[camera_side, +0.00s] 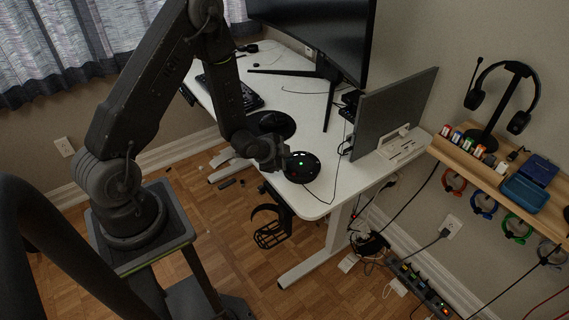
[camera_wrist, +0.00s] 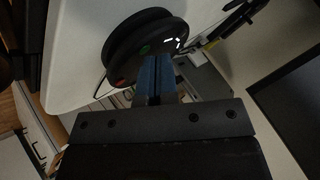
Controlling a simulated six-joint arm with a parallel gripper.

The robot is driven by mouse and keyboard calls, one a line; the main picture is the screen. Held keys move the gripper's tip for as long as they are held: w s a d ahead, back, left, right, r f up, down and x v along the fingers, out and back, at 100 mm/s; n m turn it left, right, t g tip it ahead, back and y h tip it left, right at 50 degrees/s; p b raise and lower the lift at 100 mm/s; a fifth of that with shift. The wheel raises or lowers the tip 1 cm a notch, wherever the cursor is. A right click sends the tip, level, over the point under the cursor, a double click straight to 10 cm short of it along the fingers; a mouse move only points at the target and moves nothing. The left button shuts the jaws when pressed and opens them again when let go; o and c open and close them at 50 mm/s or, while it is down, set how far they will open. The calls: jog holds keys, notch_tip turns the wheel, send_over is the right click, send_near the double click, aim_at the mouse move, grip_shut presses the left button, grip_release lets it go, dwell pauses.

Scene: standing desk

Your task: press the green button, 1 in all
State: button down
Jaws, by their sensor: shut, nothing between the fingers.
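A black round control pad (camera_side: 302,174) lies on the white desk near its front edge. Its green button (camera_side: 301,163) shows as a small bright spot in the side view. In the wrist view the pad (camera_wrist: 124,50) fills the upper middle, and the green button (camera_wrist: 145,49) is just above and left of my fingertips. My gripper (camera_side: 286,155) is at the left edge of the pad in the side view. In the wrist view the blue fingers of my gripper (camera_wrist: 156,58) are together and empty. I cannot tell whether the fingertips touch the pad.
The pad also has a red button (camera_wrist: 121,83) and a white lit display (camera_wrist: 178,42). A black round mat (camera_side: 270,122), a keyboard (camera_side: 230,92) and a monitor stand (camera_side: 328,100) are farther back on the desk. A grey screen (camera_side: 395,112) stands to the right. Bare desk (camera_side: 318,203) lies in front.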

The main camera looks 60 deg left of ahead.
jog(key=shift+r, duration=0.7)
jog(key=shift+r, duration=0.1)
jog(key=shift+r, duration=2.4)
jog(key=shift+r, duration=0.1)
notch_tip(320, 180, up, 9)
jog(key=n, duration=0.2)
send_over(286, 172)
jog(key=s+d+r+n+g, duration=0.25)
jog(key=s+r, duration=0.25)
jog(key=r, duration=0.3)
jog(key=s+d+r+n, duration=0.1)
jog(key=s+d+r, duration=0.1)
jog(key=s, duration=0.3)
jog(key=s+d+r+n, duration=0.1)
jog(key=s+d+r, duration=0.1)
jog(key=s, duration=0.3)
jog(key=s+d+r+n+g+h, duration=0.1)
jog(key=s+d+r, duration=0.2)
jog(key=s, duration=0.1)
jog(key=shift+s+r, duration=0.35)
jog(key=shift+s, duration=0.05)
